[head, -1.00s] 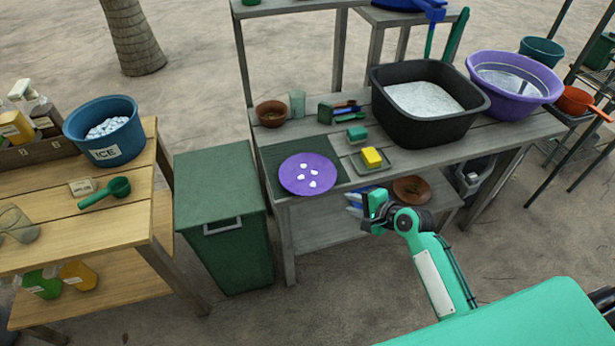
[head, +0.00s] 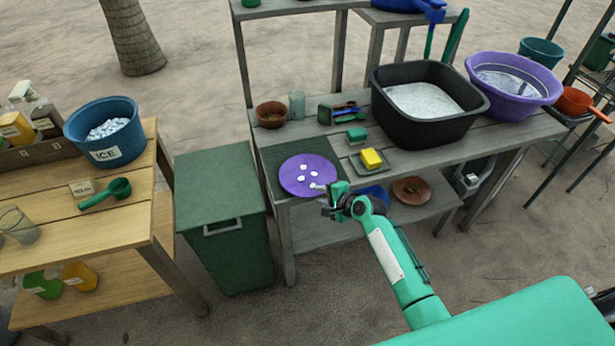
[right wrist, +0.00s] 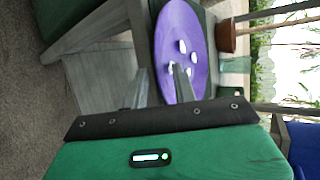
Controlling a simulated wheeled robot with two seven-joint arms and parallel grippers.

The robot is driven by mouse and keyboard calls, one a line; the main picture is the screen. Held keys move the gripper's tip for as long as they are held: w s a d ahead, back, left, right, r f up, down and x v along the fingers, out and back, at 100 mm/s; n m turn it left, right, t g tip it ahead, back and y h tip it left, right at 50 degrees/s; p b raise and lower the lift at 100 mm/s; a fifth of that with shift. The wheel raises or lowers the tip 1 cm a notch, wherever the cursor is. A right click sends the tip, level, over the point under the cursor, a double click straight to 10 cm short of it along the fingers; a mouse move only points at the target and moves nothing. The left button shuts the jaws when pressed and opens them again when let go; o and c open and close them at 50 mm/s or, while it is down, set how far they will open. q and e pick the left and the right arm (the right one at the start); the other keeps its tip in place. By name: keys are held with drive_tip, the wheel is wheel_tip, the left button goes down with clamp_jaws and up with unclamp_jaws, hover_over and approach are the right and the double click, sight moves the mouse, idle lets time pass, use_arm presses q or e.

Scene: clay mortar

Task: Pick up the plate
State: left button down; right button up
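The purple plate (head: 292,182) lies on the dark mat at the front left of the grey bench, with several small white pieces on it. My right gripper (head: 323,196) is at the plate's front right edge. In the right wrist view the plate (right wrist: 176,25) fills the upper middle. There the right gripper's two fingers (right wrist: 161,88) are apart, one overlapping the plate and the other beside its rim. I cannot tell whether they touch it. My left gripper is not in view.
A yellow sponge (head: 371,158) sits on a small tray right of the plate. A black tub (head: 425,130) and a purple basin (head: 513,98) stand farther right. A terracotta bowl (head: 271,115) is behind the plate. A green bin (head: 222,200) stands left of the bench.

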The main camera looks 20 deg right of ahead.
drive_tip(key=shift+w+a+f, duration=0.1)
drive_tip(key=shift+w+f, duration=0.05)
drive_tip(key=shift+w, duration=0.1)
clamp_jaws()
